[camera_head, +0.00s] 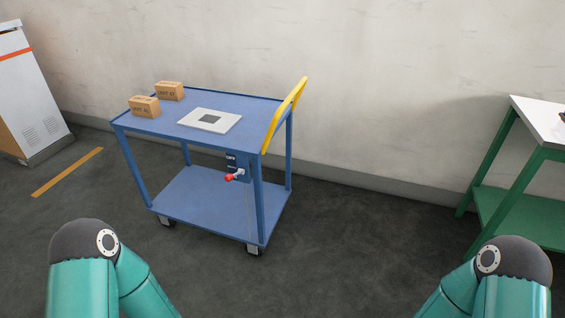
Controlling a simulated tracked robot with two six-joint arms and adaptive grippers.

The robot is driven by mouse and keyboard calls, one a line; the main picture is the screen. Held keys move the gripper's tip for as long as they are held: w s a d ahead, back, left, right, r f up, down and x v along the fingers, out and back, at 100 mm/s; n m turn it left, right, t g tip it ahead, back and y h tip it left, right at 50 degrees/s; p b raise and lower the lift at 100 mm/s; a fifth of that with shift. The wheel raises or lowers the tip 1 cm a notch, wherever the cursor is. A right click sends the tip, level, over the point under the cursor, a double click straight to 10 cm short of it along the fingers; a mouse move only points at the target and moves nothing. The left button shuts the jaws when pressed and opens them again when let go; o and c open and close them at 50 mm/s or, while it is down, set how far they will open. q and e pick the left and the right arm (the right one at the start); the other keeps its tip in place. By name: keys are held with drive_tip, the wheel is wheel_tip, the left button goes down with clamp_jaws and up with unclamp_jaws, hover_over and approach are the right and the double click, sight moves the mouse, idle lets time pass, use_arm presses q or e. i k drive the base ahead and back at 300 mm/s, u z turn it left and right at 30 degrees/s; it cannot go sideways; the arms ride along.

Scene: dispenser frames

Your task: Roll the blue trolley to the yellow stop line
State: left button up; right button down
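The blue trolley (222,210) stands on casters on the dark floor, left of the middle, in front of the wall. Its yellow push handle (285,113) rises at its right end. A small lever with a red knob (230,177) sits on a panel under the top shelf, on the near right side. The yellow stop line (68,172) is painted on the floor to the left, apart from the trolley. My two arms show at the bottom left and bottom right, apart from the trolley. Neither gripper is in view.
Two small cardboard boxes (144,107) and a white plate with a grey square (195,113) lie on the trolley's top. A white cabinet with an orange stripe (28,92) stands far left. A green table with a white top (540,122) stands right. The floor between trolley and line is clear.

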sight(246, 210)
drive_tip(key=u, duration=0.35)
drive_tip(key=i, duration=1.6)
drive_tip(key=z, duration=0.2)
drive_tip(key=k, duration=0.75)
drive_tip(key=z, duration=0.6)
drive_tip(key=i, duration=0.7)
drive_tip(key=z, duration=0.1)
